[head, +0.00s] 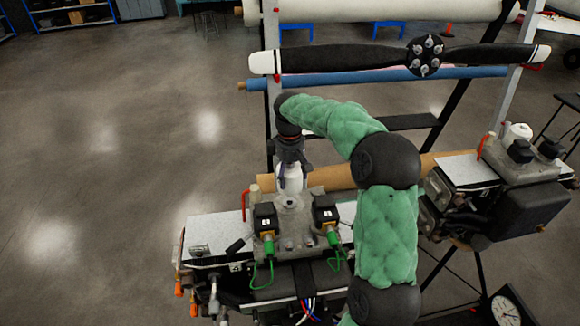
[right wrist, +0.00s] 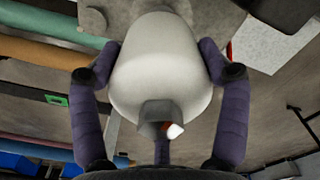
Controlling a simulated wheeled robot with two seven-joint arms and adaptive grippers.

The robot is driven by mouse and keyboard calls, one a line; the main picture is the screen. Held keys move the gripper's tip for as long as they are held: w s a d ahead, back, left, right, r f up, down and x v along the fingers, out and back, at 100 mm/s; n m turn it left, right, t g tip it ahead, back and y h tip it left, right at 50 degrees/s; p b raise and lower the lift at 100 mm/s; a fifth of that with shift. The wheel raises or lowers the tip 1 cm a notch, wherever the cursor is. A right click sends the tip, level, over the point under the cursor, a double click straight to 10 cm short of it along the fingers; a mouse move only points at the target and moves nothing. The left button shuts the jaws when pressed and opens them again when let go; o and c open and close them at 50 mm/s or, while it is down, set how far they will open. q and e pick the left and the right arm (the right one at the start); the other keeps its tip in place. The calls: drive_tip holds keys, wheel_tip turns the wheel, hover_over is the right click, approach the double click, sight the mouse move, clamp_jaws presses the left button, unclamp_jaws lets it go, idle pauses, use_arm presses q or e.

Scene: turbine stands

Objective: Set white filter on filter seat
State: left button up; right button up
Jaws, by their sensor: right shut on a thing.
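My right gripper (head: 290,158) comes down over the back of the near engine (head: 290,218) and is shut on the white filter (head: 290,180). In the right wrist view the purple fingers of the gripper (right wrist: 160,58) press on both sides of the white filter (right wrist: 155,75), whose grey nut end (right wrist: 158,114) faces the camera. The filter looks upright at the engine's rear edge. The filter seat is hidden behind the filter and engine top, so I cannot tell whether they touch. My left gripper is not in view.
A second engine (head: 490,185) with a white filter (head: 518,131) on it stands at the right. A propeller (head: 400,58) lies across a rack of rolls behind. Two black boxes (head: 265,216) with green plugs stand on the near engine. The floor at left is clear.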

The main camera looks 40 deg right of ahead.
drive_tip(key=shift+f, duration=0.2)
drive_tip(key=shift+s+a+f, duration=0.15)
drive_tip(key=shift+s+f, duration=0.05)
drive_tip(key=shift+f, duration=1)
drive_tip(key=shift+w+f+b, duration=0.2)
drive_tip(key=shift+f+b, duration=0.35)
drive_tip(key=shift+f, duration=0.25)
drive_tip(key=shift+s, duration=0.1)
drive_tip(key=shift+f+b, duration=0.6)
drive_tip(key=shift+f, duration=0.45)
drive_tip(key=shift+s+f, duration=0.1)
drive_tip(key=shift+f, duration=0.1)
